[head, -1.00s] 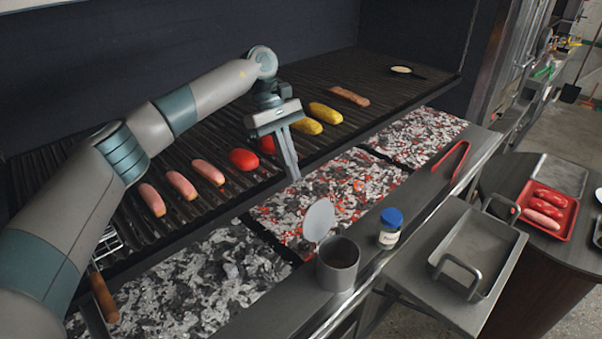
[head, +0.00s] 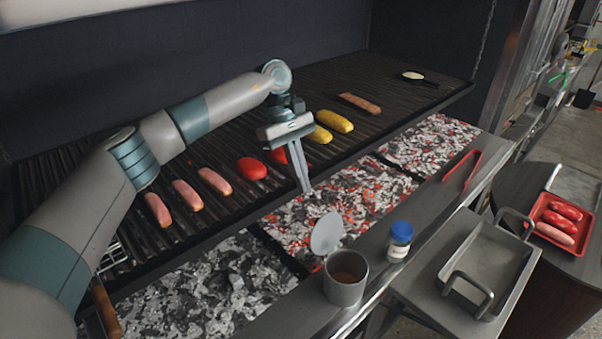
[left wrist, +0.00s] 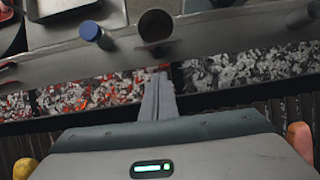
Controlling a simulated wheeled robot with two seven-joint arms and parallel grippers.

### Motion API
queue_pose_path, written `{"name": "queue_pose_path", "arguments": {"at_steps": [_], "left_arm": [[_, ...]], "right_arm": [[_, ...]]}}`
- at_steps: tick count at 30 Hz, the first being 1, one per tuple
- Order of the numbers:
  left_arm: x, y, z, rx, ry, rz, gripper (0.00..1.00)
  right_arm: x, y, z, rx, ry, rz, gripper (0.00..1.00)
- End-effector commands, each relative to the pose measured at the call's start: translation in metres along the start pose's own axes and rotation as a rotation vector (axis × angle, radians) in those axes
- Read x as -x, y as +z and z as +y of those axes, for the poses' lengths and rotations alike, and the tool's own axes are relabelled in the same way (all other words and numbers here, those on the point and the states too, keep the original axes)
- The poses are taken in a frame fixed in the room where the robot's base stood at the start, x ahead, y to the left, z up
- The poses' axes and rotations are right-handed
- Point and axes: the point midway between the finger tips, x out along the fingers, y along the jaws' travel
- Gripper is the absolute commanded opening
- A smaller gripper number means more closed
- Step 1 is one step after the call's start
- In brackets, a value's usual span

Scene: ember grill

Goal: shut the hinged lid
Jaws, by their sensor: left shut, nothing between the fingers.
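A grey cylindrical pot (head: 346,280) stands on the metal ledge in front of the coals, with brown contents inside. Its round grey hinged lid (head: 327,233) stands raised at the pot's far side. In the left wrist view a dark round shape, probably the pot with its lid (left wrist: 155,27), is at the top middle. My left gripper (head: 306,189) is shut and empty, pointing down over the coals, beyond the lid and up from it, apart from it. The wrist view shows its fingers (left wrist: 158,78) together. My right gripper is not in view.
A blue-capped jar (head: 399,241) stands just right of the pot. Red tongs (head: 462,170) lie farther along the ledge. The grill grate (head: 232,134) carries sausages, red and yellow vegetables. A metal pan (head: 492,257) sits on the side shelf. Hot coals (head: 345,207) lie beneath.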

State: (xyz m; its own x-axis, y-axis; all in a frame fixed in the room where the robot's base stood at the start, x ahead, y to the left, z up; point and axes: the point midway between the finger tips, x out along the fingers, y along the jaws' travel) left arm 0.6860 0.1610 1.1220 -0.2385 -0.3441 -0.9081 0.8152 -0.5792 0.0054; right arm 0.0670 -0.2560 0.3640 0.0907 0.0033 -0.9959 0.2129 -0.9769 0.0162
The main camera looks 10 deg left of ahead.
Motion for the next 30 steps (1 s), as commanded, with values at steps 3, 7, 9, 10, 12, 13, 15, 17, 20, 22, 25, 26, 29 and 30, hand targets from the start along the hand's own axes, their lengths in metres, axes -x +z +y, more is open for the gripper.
{"name": "queue_pose_path", "arguments": {"at_steps": [3, 7, 9, 10, 12, 13, 15, 17, 20, 22, 25, 26, 29, 30], "left_arm": [[-0.015, 0.001, -0.001, 0.001, -0.003, -0.001, 0.00], [-0.035, 0.002, -0.001, 0.001, -0.004, -0.002, 0.00], [-0.045, 0.002, -0.001, 0.000, -0.003, -0.001, 0.00], [-0.050, 0.002, -0.001, 0.000, -0.004, -0.001, 0.00], [-0.058, 0.002, 0.000, 0.000, -0.002, -0.001, 0.00], [-0.061, 0.001, -0.001, 0.000, -0.002, -0.001, 0.00], [-0.068, 0.001, -0.001, 0.000, -0.002, 0.000, 0.00], [-0.071, 0.000, 0.000, 0.000, -0.001, 0.000, 0.00], [-0.075, 0.000, 0.000, 0.000, 0.000, 0.001, 0.00], [-0.076, 0.000, 0.000, 0.000, 0.000, 0.001, 0.00], [-0.076, 0.000, 0.000, 0.000, 0.000, 0.001, 0.00], [-0.076, 0.000, 0.000, 0.000, 0.000, 0.001, 0.00], [-0.076, 0.000, 0.000, 0.000, 0.000, 0.001, 0.00], [-0.076, 0.000, 0.000, 0.000, 0.000, 0.001, 0.00]], "right_arm": [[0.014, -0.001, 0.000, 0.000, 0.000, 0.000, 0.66], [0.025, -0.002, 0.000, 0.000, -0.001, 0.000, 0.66], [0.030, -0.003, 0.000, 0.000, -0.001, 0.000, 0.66], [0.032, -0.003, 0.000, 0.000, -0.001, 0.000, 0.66], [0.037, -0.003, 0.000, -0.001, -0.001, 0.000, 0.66], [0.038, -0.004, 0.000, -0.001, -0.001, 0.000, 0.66], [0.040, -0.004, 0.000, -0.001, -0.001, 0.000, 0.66], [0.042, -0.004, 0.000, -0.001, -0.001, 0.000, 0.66], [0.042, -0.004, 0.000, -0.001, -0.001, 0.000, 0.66], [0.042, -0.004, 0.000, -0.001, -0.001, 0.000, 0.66], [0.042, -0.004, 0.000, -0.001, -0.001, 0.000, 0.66], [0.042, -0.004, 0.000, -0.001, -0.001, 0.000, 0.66], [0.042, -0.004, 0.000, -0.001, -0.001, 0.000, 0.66], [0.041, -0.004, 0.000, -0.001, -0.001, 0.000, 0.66]]}}
